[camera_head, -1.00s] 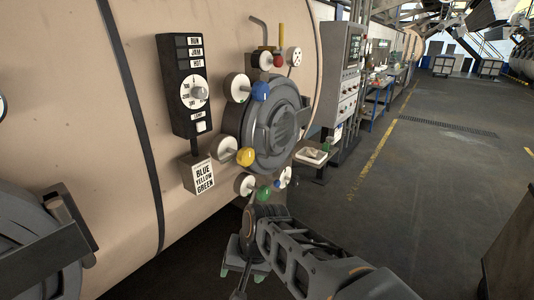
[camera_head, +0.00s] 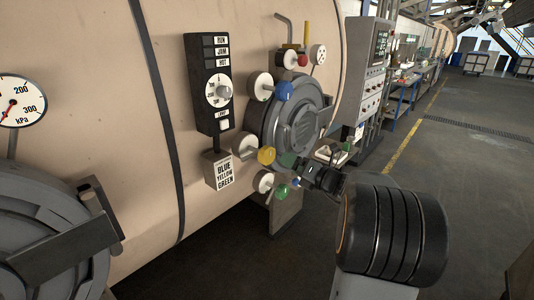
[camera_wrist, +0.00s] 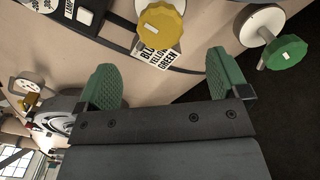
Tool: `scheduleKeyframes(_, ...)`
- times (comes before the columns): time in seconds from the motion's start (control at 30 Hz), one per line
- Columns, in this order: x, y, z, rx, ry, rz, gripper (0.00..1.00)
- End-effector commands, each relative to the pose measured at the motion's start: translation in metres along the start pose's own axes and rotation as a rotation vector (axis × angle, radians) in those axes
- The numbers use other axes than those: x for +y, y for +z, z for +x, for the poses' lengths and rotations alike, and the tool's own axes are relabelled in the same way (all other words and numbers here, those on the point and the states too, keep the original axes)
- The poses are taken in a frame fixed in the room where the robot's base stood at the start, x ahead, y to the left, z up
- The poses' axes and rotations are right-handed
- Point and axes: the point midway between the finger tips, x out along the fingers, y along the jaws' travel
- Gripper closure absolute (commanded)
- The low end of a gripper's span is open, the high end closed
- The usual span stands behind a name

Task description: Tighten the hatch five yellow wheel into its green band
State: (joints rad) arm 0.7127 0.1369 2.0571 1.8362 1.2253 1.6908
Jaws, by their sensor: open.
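The yellow wheel (camera_head: 266,155) sits on a stem in front of a round white dial (camera_head: 245,147), at the lower left of the round grey hatch (camera_head: 300,120). No green band can be made out on its dial. My gripper (camera_head: 293,172) is just right of the yellow wheel in the head view. In the wrist view its green-padded fingers (camera_wrist: 160,62) are spread with nothing between them. There the yellow wheel (camera_wrist: 161,24) lies ahead, beyond the fingertips and between their lines, apart from both.
The green wheel (camera_head: 281,191) is close below my gripper and shows at right in the wrist view (camera_wrist: 286,52). A blue wheel (camera_head: 283,91) and a red wheel (camera_head: 302,61) are higher. A sign (camera_head: 218,170) reads BLUE YELLOW GREEN. Open floor (camera_head: 450,200) lies right.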

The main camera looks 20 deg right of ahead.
Motion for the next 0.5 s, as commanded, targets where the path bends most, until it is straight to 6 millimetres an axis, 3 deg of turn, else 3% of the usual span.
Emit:
scheduleKeyframes(0.2,0.002,-0.001,0.045,0.006,0.003,-0.002,0.07)
scheduleKeyframes(0.5,0.002,-0.001,0.092,0.005,0.001,-0.003,0.07)
